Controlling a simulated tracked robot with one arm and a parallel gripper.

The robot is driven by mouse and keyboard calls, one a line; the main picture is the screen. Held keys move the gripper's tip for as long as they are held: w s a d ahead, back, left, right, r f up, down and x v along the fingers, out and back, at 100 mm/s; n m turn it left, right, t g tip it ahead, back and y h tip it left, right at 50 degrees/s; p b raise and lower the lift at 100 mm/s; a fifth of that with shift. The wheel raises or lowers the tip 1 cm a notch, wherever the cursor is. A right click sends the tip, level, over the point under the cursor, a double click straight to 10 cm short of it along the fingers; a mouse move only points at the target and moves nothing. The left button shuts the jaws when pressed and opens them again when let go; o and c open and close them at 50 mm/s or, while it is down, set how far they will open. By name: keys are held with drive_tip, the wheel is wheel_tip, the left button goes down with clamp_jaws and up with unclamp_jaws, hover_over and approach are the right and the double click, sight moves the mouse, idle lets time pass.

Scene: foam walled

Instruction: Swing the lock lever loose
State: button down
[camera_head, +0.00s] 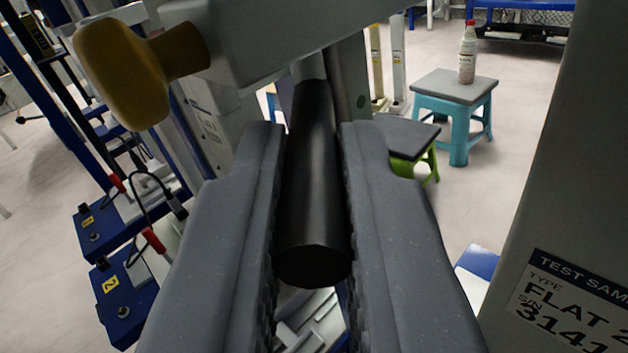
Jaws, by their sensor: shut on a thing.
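The lock lever shows as a black cylindrical handle (316,190) in the middle of the head camera view, its round end toward me. Its far end meets a pale metal stem (309,68) below a grey housing. My gripper (313,150) has one grey jaw on each side of the handle and is shut on it. The inner jaw faces are ridged. A yellow-brown knob (122,72) sticks out from the grey housing (285,40) at the upper left. Part of the lever's stem and mount is hidden behind the handle and jaws.
A large grey panel (560,170) with a test sample label fills the right side, close by. Blue boxes (125,300) with cables are at lower left. A turquoise stool (455,105) holding a bottle (467,55) and a green stool (412,150) stand on pale floor behind.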

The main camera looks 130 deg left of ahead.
drive_tip(key=c, duration=1.5)
unclamp_jaws()
drive_tip(key=shift+o, duration=0.2)
drive_tip(key=shift+w+d, duration=0.15)
drive_tip(key=v, duration=0.7)
drive_tip(key=shift+w+d, duration=0.1)
drive_tip(key=shift+d, duration=0.05)
